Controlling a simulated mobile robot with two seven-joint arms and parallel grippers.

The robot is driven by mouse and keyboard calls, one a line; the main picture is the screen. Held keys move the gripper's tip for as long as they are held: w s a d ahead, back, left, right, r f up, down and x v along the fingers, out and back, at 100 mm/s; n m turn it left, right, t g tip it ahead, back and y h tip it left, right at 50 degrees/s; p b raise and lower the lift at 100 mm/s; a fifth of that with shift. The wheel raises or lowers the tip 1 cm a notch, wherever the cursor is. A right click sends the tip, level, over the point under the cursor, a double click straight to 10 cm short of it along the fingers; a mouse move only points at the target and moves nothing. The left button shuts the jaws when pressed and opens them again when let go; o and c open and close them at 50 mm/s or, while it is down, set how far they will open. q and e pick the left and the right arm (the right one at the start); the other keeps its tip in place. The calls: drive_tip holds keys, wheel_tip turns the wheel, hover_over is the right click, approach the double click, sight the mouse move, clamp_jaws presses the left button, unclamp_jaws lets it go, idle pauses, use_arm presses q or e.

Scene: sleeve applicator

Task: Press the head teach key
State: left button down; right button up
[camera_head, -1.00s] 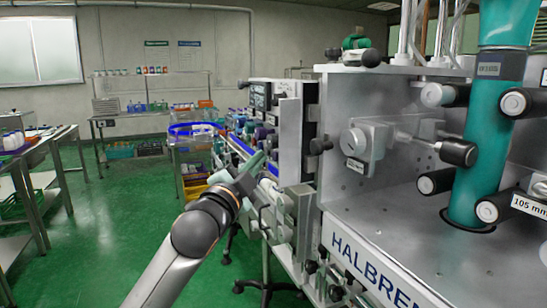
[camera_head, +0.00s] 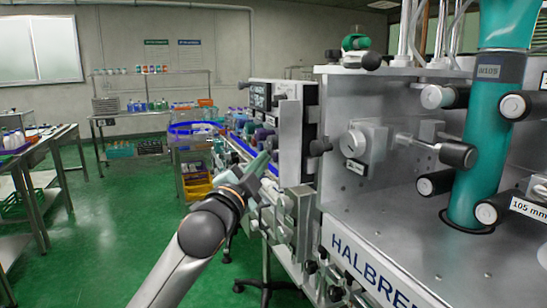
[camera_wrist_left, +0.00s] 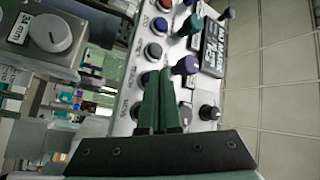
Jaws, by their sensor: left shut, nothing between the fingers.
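My left gripper (camera_head: 260,162) reaches in beside the near end of the machine line, its green fingers together and empty. In the left wrist view the shut fingers (camera_wrist_left: 158,78) point at a pale control panel (camera_wrist_left: 122,124). The panel carries a column of round push buttons, among them a red button (camera_wrist_left: 164,5) and a blue-topped button (camera_wrist_left: 160,25). The fingertips overlap the lower buttons, beside a purple knob (camera_wrist_left: 187,65); contact cannot be told. The labels are too small to read, so I cannot tell which button is the head teach key. My right gripper is out of view.
A display (camera_wrist_left: 214,48), a green knob (camera_wrist_left: 190,25) and a black knob (camera_wrist_left: 208,113) crowd the panel. The large metal machine housing (camera_head: 345,215) fills the right; green floor (camera_head: 110,220) is open at left.

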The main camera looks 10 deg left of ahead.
use_arm(q)
drive_tip(key=shift+w+d, duration=0.25)
drive_tip(key=shift+d, duration=0.1)
idle(0.6)
idle(0.3)
drive_tip(key=shift+s+a+p, duration=0.5)
drive_tip(key=shift+a+p, duration=0.05)
drive_tip(key=shift+a, duration=0.15)
drive_tip(key=s+a, duration=0.1)
drive_tip(key=s+a+p, duration=0.1)
drive_tip(key=a, duration=0.2)
drive_tip(key=shift+s+a, duration=0.1)
drive_tip(key=shift+s, duration=0.3)
idle(0.3)
